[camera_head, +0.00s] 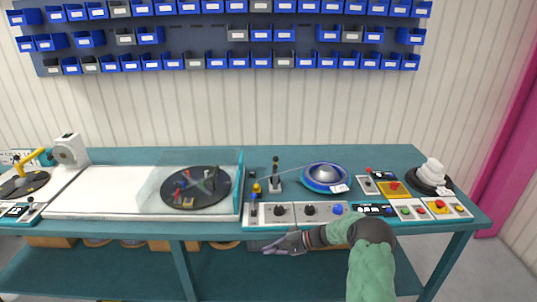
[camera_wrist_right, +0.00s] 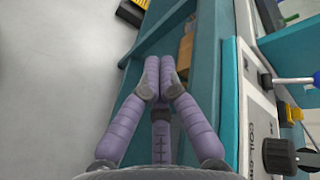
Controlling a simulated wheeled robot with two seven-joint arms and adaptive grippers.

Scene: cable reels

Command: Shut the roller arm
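A post with dark rollers (camera_head: 275,178) stands on the teal bench behind the control panel; I cannot tell for sure that this is the roller arm. Beside it is a small yellow part (camera_head: 257,188), with a blue-ended lever (camera_head: 253,197) in front. The wrist view shows a blue-handled rod (camera_wrist_right: 292,81) and a yellow part (camera_wrist_right: 293,113) at the right. My right gripper (camera_head: 272,247) is in front of the bench edge, below the panel and apart from these. Its lilac fingers (camera_wrist_right: 161,78) are together at the tips, with nothing between them. My left gripper is out of view.
The white control panel (camera_head: 295,225) with dark knobs runs along the front edge. A blue reel (camera_head: 325,178) stands behind it. A clear-covered turntable (camera_head: 197,187) is to the left, a white stacked piece (camera_head: 433,172) to the right. A lower shelf (camera_head: 110,272) lies below.

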